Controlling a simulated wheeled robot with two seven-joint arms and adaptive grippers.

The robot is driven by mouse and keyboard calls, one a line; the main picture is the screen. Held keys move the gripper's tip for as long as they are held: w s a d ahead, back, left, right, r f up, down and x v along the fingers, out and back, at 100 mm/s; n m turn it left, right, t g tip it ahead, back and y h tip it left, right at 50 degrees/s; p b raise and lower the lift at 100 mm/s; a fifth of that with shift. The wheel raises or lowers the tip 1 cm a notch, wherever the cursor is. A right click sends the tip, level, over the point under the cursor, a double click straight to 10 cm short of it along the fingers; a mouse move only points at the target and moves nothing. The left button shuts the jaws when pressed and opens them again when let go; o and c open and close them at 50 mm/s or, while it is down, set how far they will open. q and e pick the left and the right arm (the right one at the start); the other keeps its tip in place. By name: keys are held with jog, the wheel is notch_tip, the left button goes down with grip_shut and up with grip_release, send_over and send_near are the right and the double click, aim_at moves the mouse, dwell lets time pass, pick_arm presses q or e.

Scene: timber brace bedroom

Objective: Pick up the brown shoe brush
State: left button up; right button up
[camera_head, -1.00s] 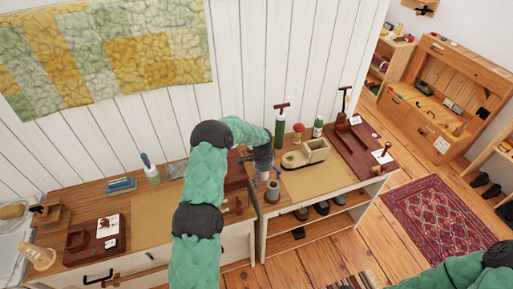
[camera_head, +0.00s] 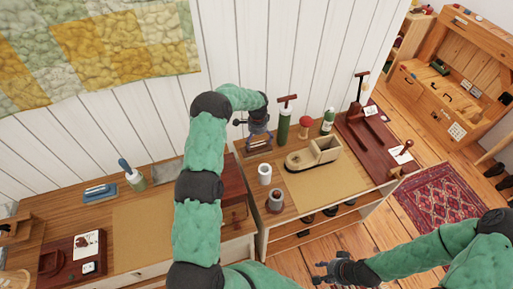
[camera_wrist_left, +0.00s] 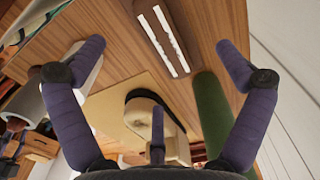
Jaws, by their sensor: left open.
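A brown block-like object with pale white strips, which looks like the brown shoe brush (camera_head: 257,144), stands on the wooden top near the white wall. In the left wrist view the brush (camera_wrist_left: 163,38) lies between and beyond my fingertips, apart from them. My left gripper (camera_head: 257,125) is above it and partly hides it. The left wrist view shows this gripper (camera_wrist_left: 159,45) open and empty, its two purple-grey fingers wide apart. My right gripper (camera_head: 325,272) is low in front of the bench; its jaw state is unclear.
A green cylinder with a T handle (camera_head: 284,125) stands close to the right of the brush. A white cup (camera_head: 265,174), a grey-brown cup (camera_head: 275,201) and a beige shoe-shaped holder (camera_head: 313,153) stand nearby. A dark red box (camera_head: 233,185) is at the left.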

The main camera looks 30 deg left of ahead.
aim_at(257, 150)
pick_arm(q)
jog(key=shift+s+f, duration=0.1)
jog(key=shift+f, duration=3.85)
jog(key=shift+c, duration=0.3)
jog(key=c, duration=1.1)
